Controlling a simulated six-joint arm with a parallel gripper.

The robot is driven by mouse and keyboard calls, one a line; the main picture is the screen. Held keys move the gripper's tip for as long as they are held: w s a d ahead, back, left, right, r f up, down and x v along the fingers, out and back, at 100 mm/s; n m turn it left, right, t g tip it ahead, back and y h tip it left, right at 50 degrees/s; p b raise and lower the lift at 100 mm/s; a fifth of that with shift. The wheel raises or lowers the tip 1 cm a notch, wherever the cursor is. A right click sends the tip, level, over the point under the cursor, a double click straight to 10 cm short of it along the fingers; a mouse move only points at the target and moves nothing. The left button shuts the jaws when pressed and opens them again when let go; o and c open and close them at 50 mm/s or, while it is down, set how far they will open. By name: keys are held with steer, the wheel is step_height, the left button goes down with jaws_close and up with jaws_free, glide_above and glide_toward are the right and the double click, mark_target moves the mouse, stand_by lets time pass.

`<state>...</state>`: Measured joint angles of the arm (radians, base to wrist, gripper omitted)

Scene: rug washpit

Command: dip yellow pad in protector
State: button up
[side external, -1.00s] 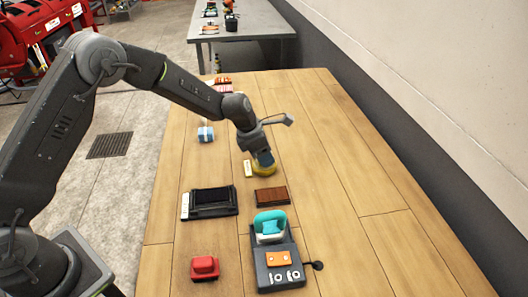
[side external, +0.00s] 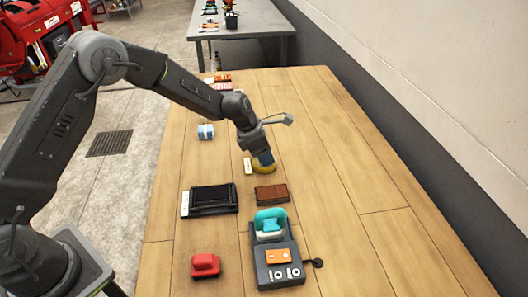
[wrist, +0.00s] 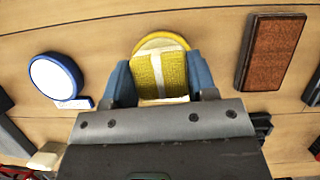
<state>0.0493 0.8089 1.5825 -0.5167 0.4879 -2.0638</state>
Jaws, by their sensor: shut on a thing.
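My gripper (wrist: 160,84) has its blue fingers on both sides of a yellow pad (wrist: 145,73), a textured block with a pale strip, and is shut on it. A rounded yellow rim (wrist: 160,40) shows behind the pad; I cannot tell if it is a separate dish. In the side view my gripper (side external: 263,158) points down low over the bench, with yellow (side external: 264,170) under its tips. A round dish with a blue rim and white inside (wrist: 55,75) lies to the left in the wrist view. I cannot tell which vessel holds the protector.
A brown block with a dark frame (side external: 271,193) lies nearer the side camera. A black tray (side external: 213,199), red block (side external: 205,265) and grey device with a teal top (side external: 277,258) stand nearby. The bench's right side is clear.

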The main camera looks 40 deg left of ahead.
steer(key=shift+r, duration=0.1)
steer(key=shift+r, duration=3.4)
